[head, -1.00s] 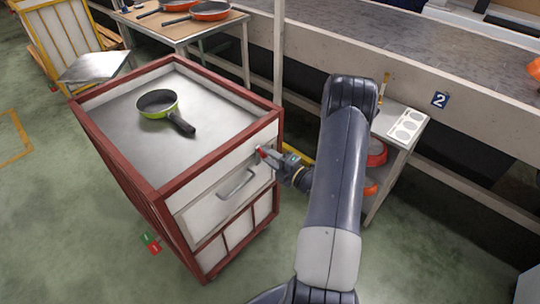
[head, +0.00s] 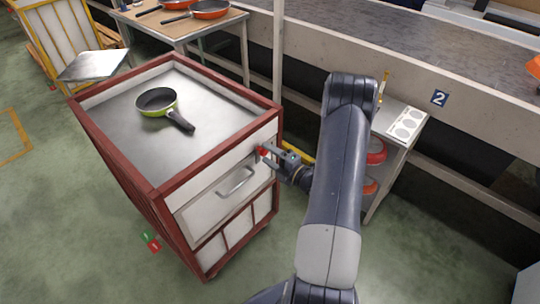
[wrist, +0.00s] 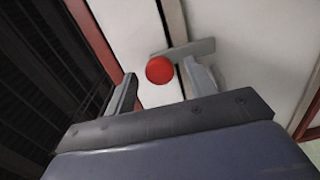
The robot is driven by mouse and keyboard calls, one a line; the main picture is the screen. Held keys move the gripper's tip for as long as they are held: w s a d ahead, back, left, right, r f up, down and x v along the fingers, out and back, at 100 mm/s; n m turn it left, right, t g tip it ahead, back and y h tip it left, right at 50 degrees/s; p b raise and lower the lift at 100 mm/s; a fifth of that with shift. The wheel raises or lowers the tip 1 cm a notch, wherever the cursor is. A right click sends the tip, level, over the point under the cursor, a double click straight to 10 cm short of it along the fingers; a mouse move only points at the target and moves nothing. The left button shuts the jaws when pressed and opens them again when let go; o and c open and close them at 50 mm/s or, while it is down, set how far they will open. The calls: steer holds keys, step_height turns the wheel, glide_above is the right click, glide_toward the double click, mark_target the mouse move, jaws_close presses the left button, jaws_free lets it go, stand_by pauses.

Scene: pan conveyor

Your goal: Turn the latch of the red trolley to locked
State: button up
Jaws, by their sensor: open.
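The red trolley (head: 155,186) stands left of my arm, with a drawer and its handle (head: 236,183) on the front face. The latch shows in the wrist view as a grey bar with a red round knob (wrist: 160,69); in the head view the red knob (head: 262,151) is small, at the upper right of the front face. My gripper (head: 268,159) is open at the latch. In the wrist view its two fingers (wrist: 160,88) stand apart, with the knob between them, nearer the right finger. Whether a finger touches the knob or bar I cannot tell.
A green pan (head: 158,102) lies on the trolley top. A small shelf (head: 402,128) with red pans stands right of my arm. The conveyor (head: 420,55) runs along the back, and a table (head: 180,28) with orange pans stands behind the trolley.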

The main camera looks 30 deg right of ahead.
steer(key=v, duration=1)
steer(key=shift+s, duration=0.3)
steer(key=shift+w, duration=0.1)
steer(key=x, duration=1)
steer(key=shift+w+a, duration=0.1)
steer(key=shift+w, duration=0.25)
steer(key=shift+s, duration=0.15)
